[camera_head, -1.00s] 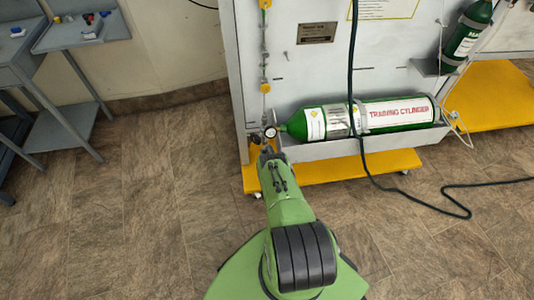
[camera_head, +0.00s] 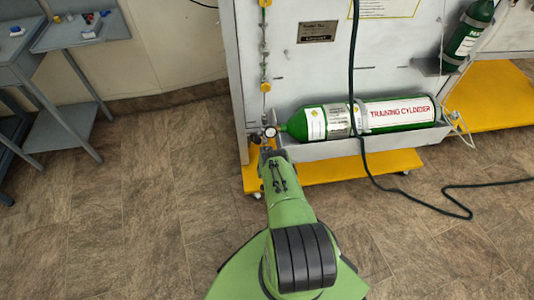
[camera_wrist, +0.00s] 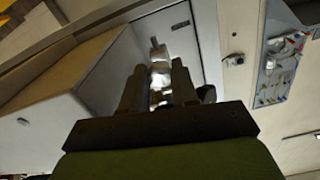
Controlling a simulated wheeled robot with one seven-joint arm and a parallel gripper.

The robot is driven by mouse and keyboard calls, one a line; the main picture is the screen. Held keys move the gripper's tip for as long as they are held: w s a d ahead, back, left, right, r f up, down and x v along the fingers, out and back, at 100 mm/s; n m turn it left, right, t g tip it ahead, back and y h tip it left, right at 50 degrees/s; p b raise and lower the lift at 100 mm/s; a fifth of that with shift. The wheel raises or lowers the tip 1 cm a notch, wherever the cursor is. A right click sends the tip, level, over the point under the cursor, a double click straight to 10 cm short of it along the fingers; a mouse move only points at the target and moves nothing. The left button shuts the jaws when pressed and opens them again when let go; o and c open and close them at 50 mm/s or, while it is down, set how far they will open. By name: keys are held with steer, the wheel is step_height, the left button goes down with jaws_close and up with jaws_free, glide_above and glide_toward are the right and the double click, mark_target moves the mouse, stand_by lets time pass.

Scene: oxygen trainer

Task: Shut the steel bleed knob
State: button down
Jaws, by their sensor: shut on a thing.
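My gripper (camera_wrist: 157,84) is shut on a small bright steel part, which I take to be the steel bleed knob (camera_wrist: 159,80), between its two dark fingers in the wrist view. The fingers hide most of it. In the head view my gripper (camera_head: 266,150) is at the lower left of the grey panel, just below a round gauge (camera_head: 270,132). The knob cannot be made out there. The green training cylinder (camera_head: 330,121) lies on its side right of the gauge.
The cylinder rests in a grey trough (camera_head: 345,148) above a yellow base (camera_head: 325,170). A dark green hose (camera_head: 353,70) hangs down the panel and runs over the floor. Blue-grey side tables (camera_head: 80,35) stand at the left. The floor between is clear.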

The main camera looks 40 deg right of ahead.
steer(key=shift+s+f+m, duration=0.1)
steer(key=shift+m, duration=0.5)
steer(key=c, duration=0.9)
jaws_free()
steer(key=shift+o, duration=0.2)
